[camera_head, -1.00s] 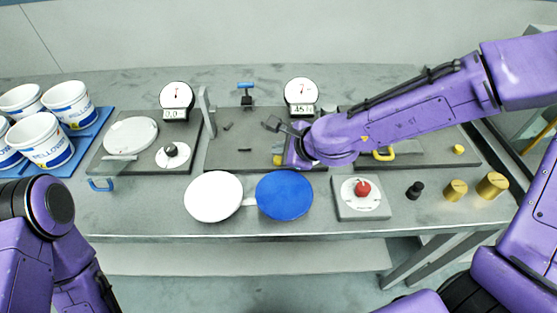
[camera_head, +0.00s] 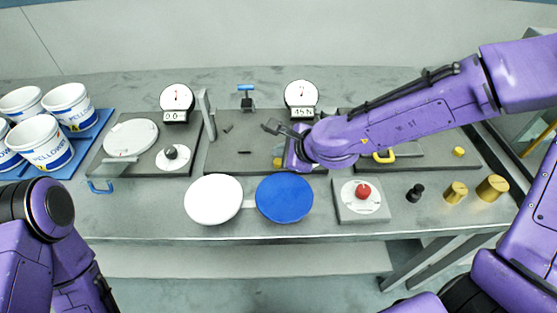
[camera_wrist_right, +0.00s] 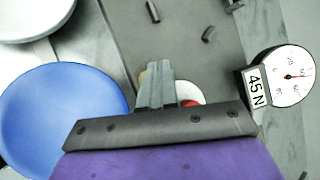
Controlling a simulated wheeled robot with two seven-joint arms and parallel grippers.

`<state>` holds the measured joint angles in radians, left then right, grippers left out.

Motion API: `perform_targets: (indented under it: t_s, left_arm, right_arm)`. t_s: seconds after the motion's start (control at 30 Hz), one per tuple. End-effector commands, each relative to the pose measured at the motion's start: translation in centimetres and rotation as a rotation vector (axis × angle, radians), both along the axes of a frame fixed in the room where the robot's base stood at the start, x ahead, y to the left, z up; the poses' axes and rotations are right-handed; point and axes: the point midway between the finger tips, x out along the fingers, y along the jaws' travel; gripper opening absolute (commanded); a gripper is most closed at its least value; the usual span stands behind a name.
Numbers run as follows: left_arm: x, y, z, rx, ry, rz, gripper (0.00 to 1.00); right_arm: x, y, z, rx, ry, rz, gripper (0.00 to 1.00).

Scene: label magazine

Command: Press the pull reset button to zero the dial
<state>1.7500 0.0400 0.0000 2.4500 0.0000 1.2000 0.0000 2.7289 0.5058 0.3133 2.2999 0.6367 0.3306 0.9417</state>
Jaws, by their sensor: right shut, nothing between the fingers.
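The middle dial (camera_head: 301,93) reads 45 N and stands at the back of the middle dark plate. It also shows in the right wrist view (camera_wrist_right: 290,76), with a red needle. My right gripper (camera_head: 297,164) is over the front of that plate, and the arm hides its fingertips in the head view. In the right wrist view its fingers (camera_wrist_right: 155,65) are shut and empty. A red button (camera_wrist_right: 190,103) on a white disc shows just beside the fingers, partly hidden by the gripper body. I cannot tell whether they touch. My left gripper is out of view.
A blue disc (camera_head: 285,198) and a white disc (camera_head: 213,199) lie in front. A separate red knob (camera_head: 363,191) sits on a grey block to the right. A second dial (camera_head: 177,98) stands left beyond a post (camera_head: 206,114). White tubs (camera_head: 41,143) stand far left.

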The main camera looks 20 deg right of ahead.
Motion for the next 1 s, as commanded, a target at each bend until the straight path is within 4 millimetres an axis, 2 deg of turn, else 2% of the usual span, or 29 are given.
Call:
perform_targets:
  t_s: [0.67, 1.0]
  left_arm:
    - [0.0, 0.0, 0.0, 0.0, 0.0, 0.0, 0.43]
    - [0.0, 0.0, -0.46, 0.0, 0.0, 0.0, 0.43]
  right_arm:
    - [0.0, 0.0, 0.0, 0.0, 0.0, 0.0, 0.0]
    - [-0.01, -0.01, -0.89, 0.0, 0.0, 0.0, 0.0]
